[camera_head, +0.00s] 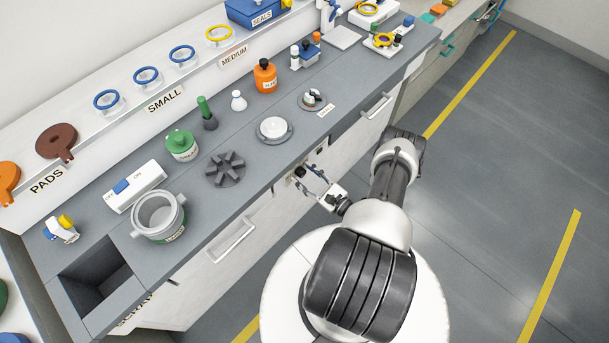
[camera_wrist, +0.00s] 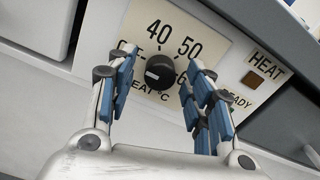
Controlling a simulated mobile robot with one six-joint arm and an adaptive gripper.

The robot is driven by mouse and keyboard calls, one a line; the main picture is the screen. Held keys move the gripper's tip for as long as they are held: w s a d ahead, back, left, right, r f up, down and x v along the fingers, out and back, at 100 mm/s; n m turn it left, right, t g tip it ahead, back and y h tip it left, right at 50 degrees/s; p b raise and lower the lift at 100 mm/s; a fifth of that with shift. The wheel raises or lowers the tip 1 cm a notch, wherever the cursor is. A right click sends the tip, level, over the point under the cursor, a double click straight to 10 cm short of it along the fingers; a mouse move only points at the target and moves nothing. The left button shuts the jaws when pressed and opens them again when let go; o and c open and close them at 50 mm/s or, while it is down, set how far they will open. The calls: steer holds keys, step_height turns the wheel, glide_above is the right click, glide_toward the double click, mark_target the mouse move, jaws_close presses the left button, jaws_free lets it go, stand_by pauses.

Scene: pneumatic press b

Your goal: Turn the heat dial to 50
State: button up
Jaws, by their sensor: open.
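The heat dial (camera_wrist: 160,72) is a round black knob on a cream label plate (camera_wrist: 185,28) in the wrist view. The plate shows 40, 50, a partly hidden 6 and partly covered letters at the left. The dial's white mark is on its left side, toward those letters and away from 50. My gripper (camera_wrist: 163,66) is open, with its blue-padded fingers on either side of the dial. I cannot tell whether they touch it. In the head view my gripper (camera_head: 316,179) is at the cabinet front, and the dial (camera_head: 300,171) shows small beside it.
A dark brown square (camera_wrist: 252,79) sits between the HEAT and READY labels. Drawer handles stick out at the left (camera_head: 232,241) and right (camera_head: 377,105) of the dial. The grey counter (camera_head: 335,130) above holds a press plate, jars and bottles. The floor at right is clear.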

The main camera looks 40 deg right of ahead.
steer(key=shift+w, duration=0.4)
steer(key=c, duration=1)
steer(key=shift+c, duration=0.2)
